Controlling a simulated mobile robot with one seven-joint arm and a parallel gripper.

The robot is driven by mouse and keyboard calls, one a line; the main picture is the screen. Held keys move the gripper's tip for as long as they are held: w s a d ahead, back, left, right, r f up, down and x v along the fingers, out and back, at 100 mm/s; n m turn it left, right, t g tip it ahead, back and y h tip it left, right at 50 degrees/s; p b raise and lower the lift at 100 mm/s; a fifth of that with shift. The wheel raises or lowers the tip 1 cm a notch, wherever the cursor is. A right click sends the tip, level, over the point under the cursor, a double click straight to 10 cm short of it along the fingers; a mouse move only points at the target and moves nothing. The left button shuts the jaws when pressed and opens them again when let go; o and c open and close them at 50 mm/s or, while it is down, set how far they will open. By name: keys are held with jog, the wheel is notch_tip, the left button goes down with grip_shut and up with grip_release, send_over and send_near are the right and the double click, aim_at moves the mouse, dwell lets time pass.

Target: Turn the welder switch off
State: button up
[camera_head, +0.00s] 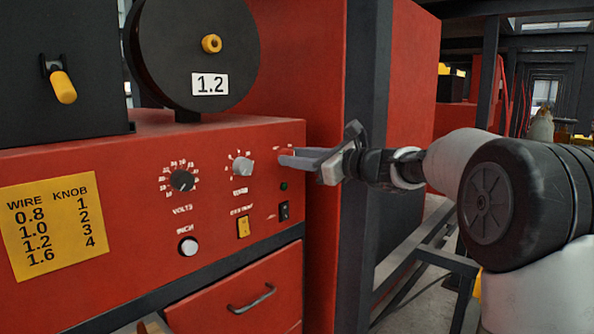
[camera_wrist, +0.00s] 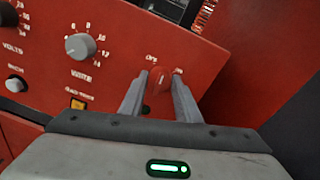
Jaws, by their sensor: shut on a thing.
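The red welder (camera_head: 130,200) fills the left of the head view, with a row of controls on its front panel. The welder switch (camera_wrist: 161,79) is a small reddish knob with a pale line, between the labels OFF on the left and ON on the right in the wrist view. My gripper (camera_wrist: 162,74) has a fingertip on either side of the switch and is shut on it. In the head view my gripper (camera_head: 285,157) reaches in from the right to the panel's upper right, and its fingers hide the switch. Which label the line points at is hard to tell.
The wire knob (camera_head: 243,166) and volts knob (camera_head: 182,180) are left of my fingers. A small dark green lamp (camera_head: 283,186) and a black rocker switch (camera_head: 284,211) sit below. A yellow wire chart (camera_head: 55,225) is at far left. A drawer handle (camera_head: 252,298) sticks out lower down.

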jog(key=shift+s+f+n+t+h+b, duration=0.1)
jog(key=shift+n+t+h+b, duration=0.2)
jog(key=shift+n+b, duration=3.6)
jog(key=o, duration=1)
jog(key=shift+o, duration=0.2)
jog(key=b+v, duration=0.1)
jog(key=v, duration=1.6)
jog(key=shift+s, duration=0.2)
